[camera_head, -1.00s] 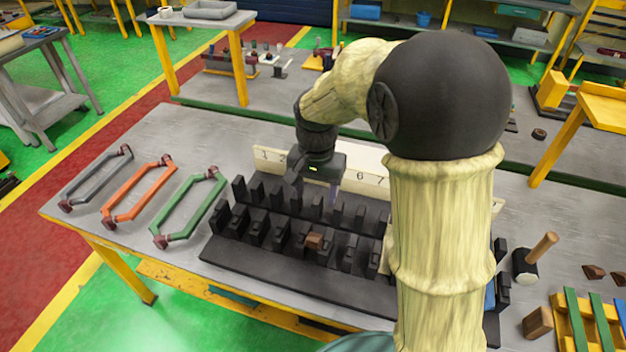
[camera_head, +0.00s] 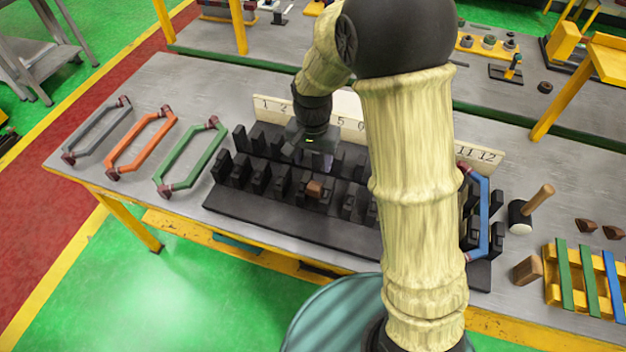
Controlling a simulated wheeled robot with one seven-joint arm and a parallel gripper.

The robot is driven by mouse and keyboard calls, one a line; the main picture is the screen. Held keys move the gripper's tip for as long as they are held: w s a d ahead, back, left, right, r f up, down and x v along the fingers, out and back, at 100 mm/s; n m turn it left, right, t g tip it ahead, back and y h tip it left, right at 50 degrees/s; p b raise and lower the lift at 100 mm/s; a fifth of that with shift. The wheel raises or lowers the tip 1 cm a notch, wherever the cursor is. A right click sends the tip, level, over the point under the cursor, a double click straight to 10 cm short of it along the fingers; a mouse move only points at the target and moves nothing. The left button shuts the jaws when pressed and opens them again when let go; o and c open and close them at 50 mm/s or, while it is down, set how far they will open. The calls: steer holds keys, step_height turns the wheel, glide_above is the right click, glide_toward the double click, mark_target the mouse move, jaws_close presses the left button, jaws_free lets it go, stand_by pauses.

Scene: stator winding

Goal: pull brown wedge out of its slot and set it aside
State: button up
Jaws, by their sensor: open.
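The brown wedge (camera_head: 314,188) sits in the front row of the black slotted stator rack (camera_head: 270,213), near its middle. Its lower part is hidden in the slot. My gripper (camera_head: 318,163) is above the rack, pointing down, just behind and above the wedge in the picture. It is open, and nothing shows between its fingers. I cannot tell its exact height above the slots.
Grey (camera_head: 97,130), orange (camera_head: 141,140) and green (camera_head: 190,158) coil frames lie left of the rack. A blue coil (camera_head: 483,215) is at its right end. A mallet (camera_head: 522,215), brown block (camera_head: 527,270) and yellow tray (camera_head: 553,295) are further right. Bare table shows at the left.

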mark_target(314, 187)
step_height(314, 187, down, 10)
steer(key=shift+d+f+p, duration=0.15)
steer(key=shift+p, duration=0.6)
steer(key=c, duration=1.1)
